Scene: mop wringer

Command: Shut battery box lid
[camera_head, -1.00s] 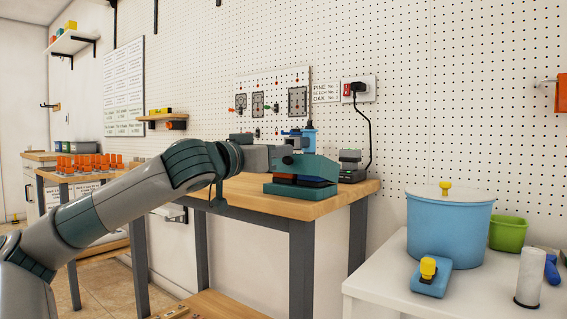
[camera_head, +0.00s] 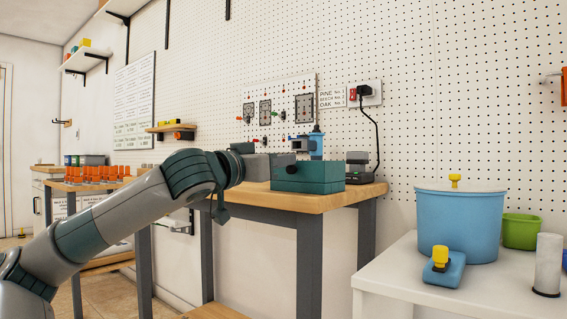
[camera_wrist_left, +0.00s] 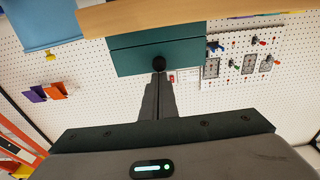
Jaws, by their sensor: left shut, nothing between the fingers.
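The dark green battery box (camera_head: 318,188) sits on the wooden workbench top near its right end. Its lid (camera_head: 318,169) lies level on the box, with a thin seam below it and no gap showing. The box also shows upside down in the left wrist view (camera_wrist_left: 180,50), with a round black knob (camera_wrist_left: 159,63) on its face. My left gripper (camera_head: 284,165) is at the left side of the box in the head view. In the left wrist view its fingers (camera_wrist_left: 158,78) are shut and empty, their tips at the knob; whether they touch it is unclear. My right gripper is not in view.
A blue bottle (camera_head: 316,146) and a dark device (camera_head: 358,168) with a cord stand by the box. A pegboard wall (camera_head: 450,100) rises behind. A white table (camera_head: 400,275) at the right holds a blue bucket (camera_head: 460,225) and a green bin (camera_head: 520,231).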

